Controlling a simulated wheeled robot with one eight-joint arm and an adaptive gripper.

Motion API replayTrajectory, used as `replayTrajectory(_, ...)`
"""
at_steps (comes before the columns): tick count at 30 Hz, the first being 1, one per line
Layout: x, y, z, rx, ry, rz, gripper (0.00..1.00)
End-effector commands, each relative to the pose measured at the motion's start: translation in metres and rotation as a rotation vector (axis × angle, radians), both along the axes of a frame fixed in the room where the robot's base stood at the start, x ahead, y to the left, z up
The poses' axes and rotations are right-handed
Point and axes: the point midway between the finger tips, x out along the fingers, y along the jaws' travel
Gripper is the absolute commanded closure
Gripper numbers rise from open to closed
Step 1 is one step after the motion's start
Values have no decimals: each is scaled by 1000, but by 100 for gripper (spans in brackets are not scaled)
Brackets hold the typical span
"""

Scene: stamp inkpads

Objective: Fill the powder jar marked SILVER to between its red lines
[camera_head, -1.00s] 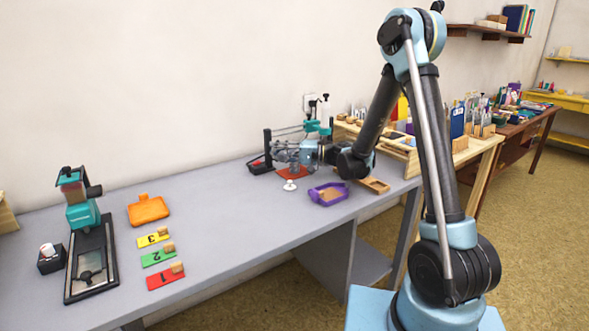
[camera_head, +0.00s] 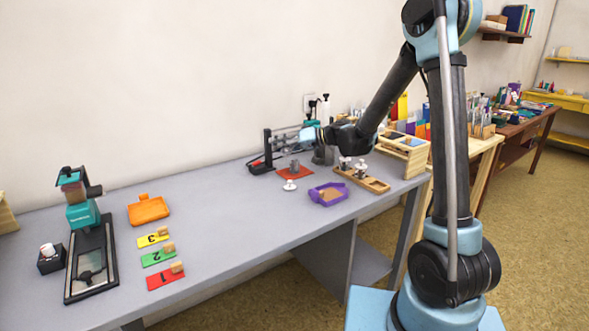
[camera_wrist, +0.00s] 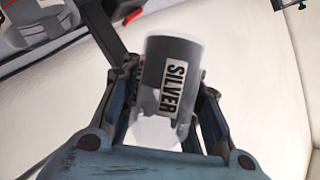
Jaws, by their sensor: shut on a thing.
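A grey container marked SILVER (camera_wrist: 172,88) fills the middle of the wrist view, its label running along its side. A pale white patch shows at its near end. My gripper (camera_wrist: 168,75) is shut on it, a finger on each side. A small grey object (camera_head: 294,166) stands on the red mat (camera_head: 283,174).
A white knobbed lid (camera_head: 290,186) and a purple tray (camera_head: 328,194) lie in front of the mat. A wooden holder (camera_head: 375,183) with white-topped items is to the right. A black stand (camera_head: 267,150) is left of the gripper. The table's middle is clear.

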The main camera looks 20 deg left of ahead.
Motion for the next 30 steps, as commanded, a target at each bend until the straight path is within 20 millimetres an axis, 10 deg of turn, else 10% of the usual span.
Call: replayTrajectory(30, 31, -10, 14, -228, -704, 0, 100)
